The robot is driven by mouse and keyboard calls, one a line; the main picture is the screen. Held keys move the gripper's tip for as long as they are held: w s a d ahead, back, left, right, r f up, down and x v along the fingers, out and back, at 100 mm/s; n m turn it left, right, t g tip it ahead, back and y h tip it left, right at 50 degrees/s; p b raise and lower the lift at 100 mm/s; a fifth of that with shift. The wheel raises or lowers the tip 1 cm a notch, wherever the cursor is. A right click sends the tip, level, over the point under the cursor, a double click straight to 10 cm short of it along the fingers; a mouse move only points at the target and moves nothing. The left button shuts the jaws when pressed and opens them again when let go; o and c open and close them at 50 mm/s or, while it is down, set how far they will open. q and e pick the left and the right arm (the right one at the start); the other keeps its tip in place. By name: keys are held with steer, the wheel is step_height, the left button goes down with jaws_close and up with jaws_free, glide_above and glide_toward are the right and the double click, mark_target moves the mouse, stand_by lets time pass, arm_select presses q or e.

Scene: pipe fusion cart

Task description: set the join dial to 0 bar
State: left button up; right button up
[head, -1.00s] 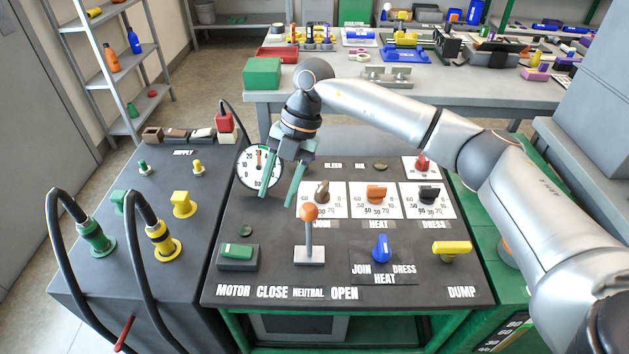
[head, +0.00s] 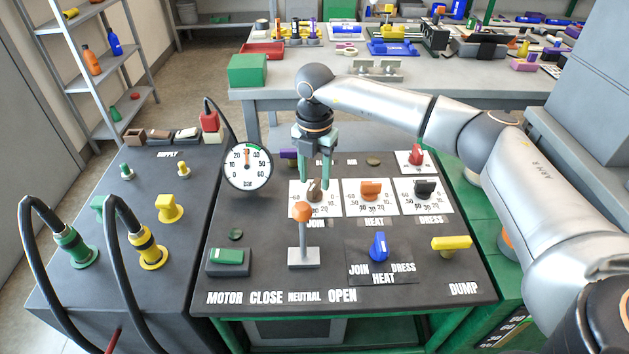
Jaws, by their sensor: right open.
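The join dial (head: 314,192) is a small brown knob on a white scale plate, the leftmost of three dials on the dark panel. It is partly hidden by my gripper, and I cannot read its exact setting. My right gripper (head: 315,182) points down at it with green fingers open, one on each side of the knob as seen from here. I cannot tell whether the fingers touch it. My left gripper is not in view.
The orange-topped lever (head: 303,212) stands just in front of the join dial. The heat dial (head: 371,190) and dress dial (head: 424,190) are to the right. The round pressure gauge (head: 248,167) stands to the left. A blue selector (head: 379,247) sits nearer the front.

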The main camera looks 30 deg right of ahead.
steer(key=shift+f, duration=0.9)
steer(key=shift+c, duration=0.2)
jaws_close()
